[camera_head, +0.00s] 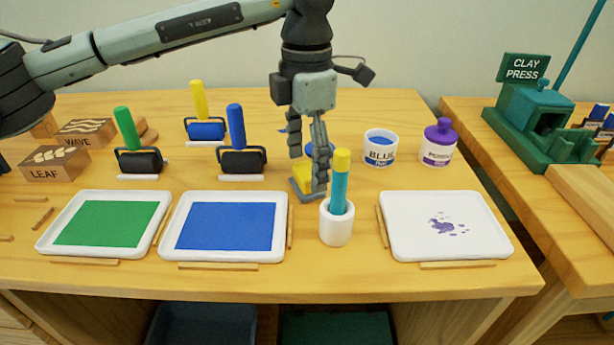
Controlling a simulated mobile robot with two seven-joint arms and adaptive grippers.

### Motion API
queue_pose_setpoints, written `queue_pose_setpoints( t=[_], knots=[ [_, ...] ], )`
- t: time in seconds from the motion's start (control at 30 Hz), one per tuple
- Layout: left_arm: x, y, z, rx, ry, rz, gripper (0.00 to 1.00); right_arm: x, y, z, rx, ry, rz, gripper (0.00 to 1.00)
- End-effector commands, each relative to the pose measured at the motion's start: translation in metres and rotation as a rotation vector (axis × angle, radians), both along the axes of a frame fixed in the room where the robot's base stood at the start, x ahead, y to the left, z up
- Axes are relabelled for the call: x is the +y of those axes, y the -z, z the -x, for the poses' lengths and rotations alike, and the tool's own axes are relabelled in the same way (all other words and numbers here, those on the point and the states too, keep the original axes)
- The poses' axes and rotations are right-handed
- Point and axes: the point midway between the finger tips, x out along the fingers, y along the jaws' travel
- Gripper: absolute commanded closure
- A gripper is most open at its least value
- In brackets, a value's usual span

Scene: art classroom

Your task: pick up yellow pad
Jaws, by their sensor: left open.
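A yellow pad (303,178) sits on a grey-blue base on the wooden table, near the middle of the head view. My right gripper is not in view.
A white cup (337,227) with a teal, yellow-topped stick stands close in front of the gripper. A blue paint pot (380,146) stands to the right. White trays with green (160,194) and blue (284,255) sheets lie front left; a purple-stained tray (398,246) lies right.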

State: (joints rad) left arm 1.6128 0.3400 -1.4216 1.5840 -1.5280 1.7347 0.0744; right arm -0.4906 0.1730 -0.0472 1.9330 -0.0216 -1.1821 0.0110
Motion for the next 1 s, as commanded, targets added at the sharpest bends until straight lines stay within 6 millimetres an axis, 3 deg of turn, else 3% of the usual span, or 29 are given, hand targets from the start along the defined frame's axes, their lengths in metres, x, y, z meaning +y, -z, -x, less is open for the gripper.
queue_pose_setpoints(
  t=[0.27, 0.7, 0.77, 1.0],
  knots=[
    [-0.0003, 0.0071, 0.0000, -0.001, 0.001, 0.001, 0.28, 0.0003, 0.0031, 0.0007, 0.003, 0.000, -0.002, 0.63],
    [-0.0004, 0.0066, 0.0000, -0.002, 0.001, 0.001, 0.81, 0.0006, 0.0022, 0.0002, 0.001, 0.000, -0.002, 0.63],
    [-0.0005, 0.0064, 0.0000, -0.002, 0.001, 0.001, 0.86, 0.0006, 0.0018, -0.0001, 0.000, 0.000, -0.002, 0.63],
    [-0.0006, 0.0040, -0.0003, -0.002, 0.001, 0.002, 0.86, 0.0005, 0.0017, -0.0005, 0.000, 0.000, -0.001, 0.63]
  ],
)
